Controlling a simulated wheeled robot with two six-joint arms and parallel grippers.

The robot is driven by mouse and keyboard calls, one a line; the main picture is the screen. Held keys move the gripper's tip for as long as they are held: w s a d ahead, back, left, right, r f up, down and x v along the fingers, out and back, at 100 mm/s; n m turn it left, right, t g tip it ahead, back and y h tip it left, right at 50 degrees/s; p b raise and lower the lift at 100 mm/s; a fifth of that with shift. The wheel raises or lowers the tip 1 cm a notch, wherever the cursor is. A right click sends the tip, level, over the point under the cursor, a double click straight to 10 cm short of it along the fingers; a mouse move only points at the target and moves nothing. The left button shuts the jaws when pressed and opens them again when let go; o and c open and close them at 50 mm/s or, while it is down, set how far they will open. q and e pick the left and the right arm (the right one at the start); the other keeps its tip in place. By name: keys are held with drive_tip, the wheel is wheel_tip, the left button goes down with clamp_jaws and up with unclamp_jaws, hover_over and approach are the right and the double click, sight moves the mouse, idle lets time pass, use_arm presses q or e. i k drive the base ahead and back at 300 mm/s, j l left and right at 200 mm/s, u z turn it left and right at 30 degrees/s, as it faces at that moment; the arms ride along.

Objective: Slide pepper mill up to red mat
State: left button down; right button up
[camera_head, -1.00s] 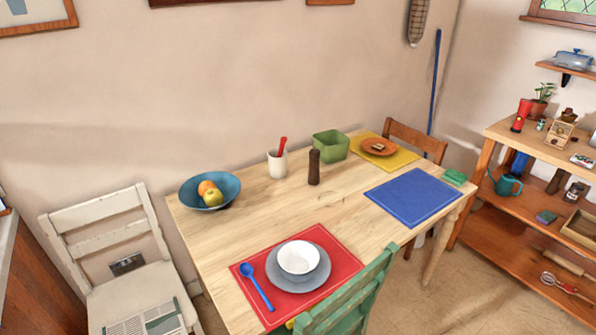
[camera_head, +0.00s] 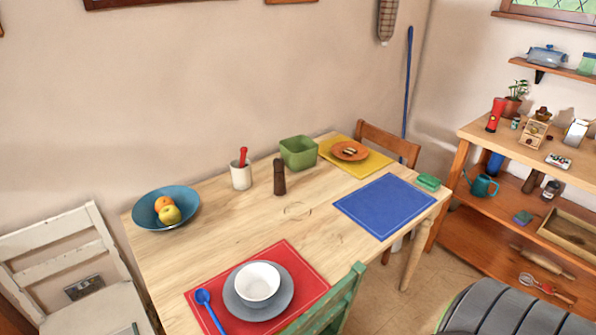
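The pepper mill (camera_head: 279,177) is a dark brown cylinder standing upright on the wooden table, towards the wall side. The red mat (camera_head: 312,288) lies at the table's near edge. A grey plate with a white bowl (camera_head: 258,283) and a blue spoon (camera_head: 208,309) are on the mat. Bare wood separates the mill from the mat. Neither of my grippers shows in the head view.
A white crock with a red utensil (camera_head: 241,176) and a green bin (camera_head: 298,153) stand near the mill. A blue fruit bowl (camera_head: 166,207) is at left, a blue mat (camera_head: 385,206) at right. A green chair (camera_head: 328,304) is at the near edge.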

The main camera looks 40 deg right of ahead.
sight(279, 185)
drive_tip(key=l, duration=1.2)
drive_tip(key=i+l, duration=0.15)
drive_tip(key=l, duration=1.1)
